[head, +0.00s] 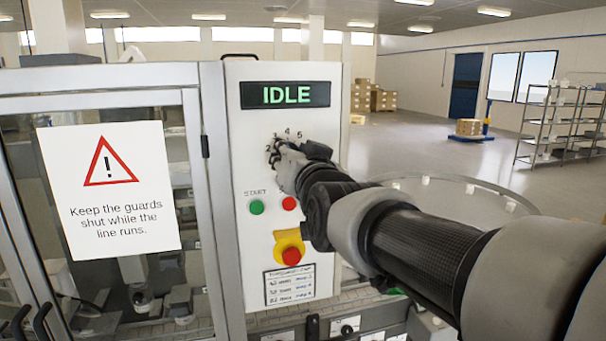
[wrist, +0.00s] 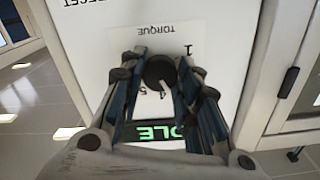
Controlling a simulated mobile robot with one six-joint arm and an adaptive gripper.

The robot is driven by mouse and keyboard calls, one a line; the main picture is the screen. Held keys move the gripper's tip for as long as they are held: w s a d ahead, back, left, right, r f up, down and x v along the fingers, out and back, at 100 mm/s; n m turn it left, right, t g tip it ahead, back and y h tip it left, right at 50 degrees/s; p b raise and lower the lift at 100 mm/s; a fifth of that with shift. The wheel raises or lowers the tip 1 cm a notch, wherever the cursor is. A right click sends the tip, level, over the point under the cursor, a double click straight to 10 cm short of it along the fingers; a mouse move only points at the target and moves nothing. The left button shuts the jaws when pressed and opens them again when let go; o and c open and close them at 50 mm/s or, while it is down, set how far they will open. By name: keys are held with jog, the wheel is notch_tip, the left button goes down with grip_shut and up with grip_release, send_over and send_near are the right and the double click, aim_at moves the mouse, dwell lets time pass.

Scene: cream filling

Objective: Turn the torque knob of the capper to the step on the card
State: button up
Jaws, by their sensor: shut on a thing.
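The dark round torque knob (wrist: 160,71) sits on the capper's white panel, between the fingertips of my gripper (wrist: 162,60), which is shut on it. The wrist view is upside down, with the word TORQUE above the knob and the digit 1 at its upper right.
The display (head: 285,95) reads IDLE. A green start button (head: 257,207), a red button (head: 289,203) and a red emergency stop (head: 291,256) on yellow sit below the dial, close to my arm. A guard door with a warning sign (head: 109,187) stands left.

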jog(key=m+b, duration=0.6)
jog(key=m, duration=0.6)
jog(key=shift+m, duration=0.3)
dwell(0.4)
jog(key=o, duration=1.1)
